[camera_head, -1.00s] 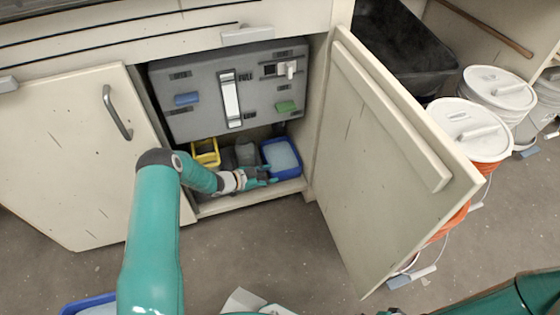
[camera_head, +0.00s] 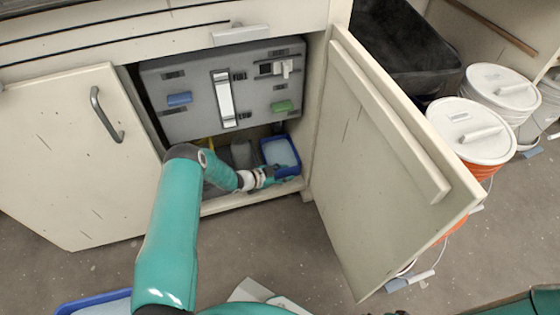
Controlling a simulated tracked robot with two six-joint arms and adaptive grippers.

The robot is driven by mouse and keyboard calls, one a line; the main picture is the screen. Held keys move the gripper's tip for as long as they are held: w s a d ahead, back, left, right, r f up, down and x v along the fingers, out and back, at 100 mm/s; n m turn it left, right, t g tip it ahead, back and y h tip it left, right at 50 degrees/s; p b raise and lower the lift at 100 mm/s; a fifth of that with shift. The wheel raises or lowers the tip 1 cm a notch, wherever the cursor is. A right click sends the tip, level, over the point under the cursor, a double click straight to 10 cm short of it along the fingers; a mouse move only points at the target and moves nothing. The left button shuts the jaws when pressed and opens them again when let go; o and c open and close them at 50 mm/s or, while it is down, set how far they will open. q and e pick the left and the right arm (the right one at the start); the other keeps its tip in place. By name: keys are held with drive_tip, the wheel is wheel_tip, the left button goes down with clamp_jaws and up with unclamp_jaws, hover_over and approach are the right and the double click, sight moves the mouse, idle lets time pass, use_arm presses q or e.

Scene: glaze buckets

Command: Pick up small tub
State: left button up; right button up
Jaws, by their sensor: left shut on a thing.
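A small blue tub (camera_head: 280,151) with pale contents stands inside the open cabinet, at the right of its floor. My left gripper (camera_head: 279,175) reaches in from the left and is shut on the tub's near side; the fingertips are small and partly hidden against it. My right gripper is not in view.
A grey panel (camera_head: 200,105) with coloured handles hangs above the tub. A grey container (camera_head: 241,153) stands left of it, and a yellow item (camera_head: 207,145) is mostly hidden behind my arm. The open right door (camera_head: 385,190) stands close by. Another blue tub (camera_head: 92,304) lies at the bottom left. White lidded buckets (camera_head: 472,130) stand at the right.

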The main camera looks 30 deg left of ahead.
use_arm(q)
drive_tip(key=shift+s+a, duration=0.15)
clamp_jaws()
drive_tip(key=shift+r, duration=0.15)
drive_tip(key=shift+r, duration=0.15)
